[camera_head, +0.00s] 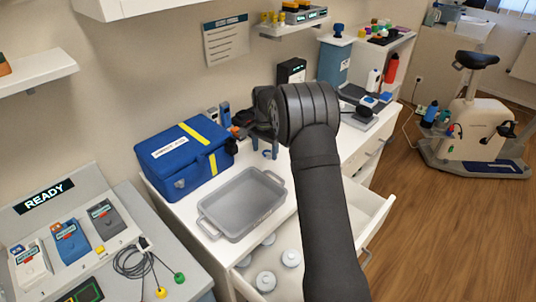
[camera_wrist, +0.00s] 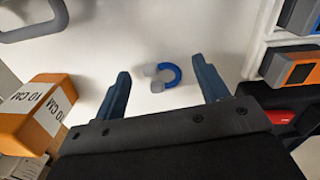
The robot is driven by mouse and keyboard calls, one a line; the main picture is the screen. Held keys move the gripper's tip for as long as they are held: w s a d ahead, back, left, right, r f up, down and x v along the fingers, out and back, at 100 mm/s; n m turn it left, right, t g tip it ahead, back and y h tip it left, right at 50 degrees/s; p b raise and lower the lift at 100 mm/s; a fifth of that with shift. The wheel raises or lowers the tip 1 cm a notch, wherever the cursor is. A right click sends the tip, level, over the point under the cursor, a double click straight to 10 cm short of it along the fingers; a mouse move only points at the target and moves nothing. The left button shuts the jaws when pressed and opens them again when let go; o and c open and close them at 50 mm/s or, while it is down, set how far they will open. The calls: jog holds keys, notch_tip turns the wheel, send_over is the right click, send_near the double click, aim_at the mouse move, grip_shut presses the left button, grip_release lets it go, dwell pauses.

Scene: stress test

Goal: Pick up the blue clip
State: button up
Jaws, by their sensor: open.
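The blue clip (camera_wrist: 174,75), a small blue U-shape with grey pads at its ends, lies on the white counter in the wrist view. My gripper (camera_wrist: 160,67) is open, with one dark blue finger on each side of the clip and a gap to both. Nothing is held. In the head view my gripper (camera_head: 265,148) points down over the counter behind the grey tray. The clip (camera_head: 267,155) shows there as a tiny blue spot between the fingers. The height of the fingertips above the counter is hard to tell.
An orange "10 CM" block (camera_wrist: 38,112) stands left of my gripper. An orange and grey device (camera_wrist: 290,68) stands on the right. The grey tray (camera_head: 241,205) and blue case (camera_head: 183,160) are nearby. An open drawer (camera_head: 368,215) juts out in front.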

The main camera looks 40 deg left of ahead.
jog(key=shift+f, duration=0.6)
jog(key=c, duration=1)
jog(key=shift+c, duration=0.2)
jog(key=shift+r, duration=0.15)
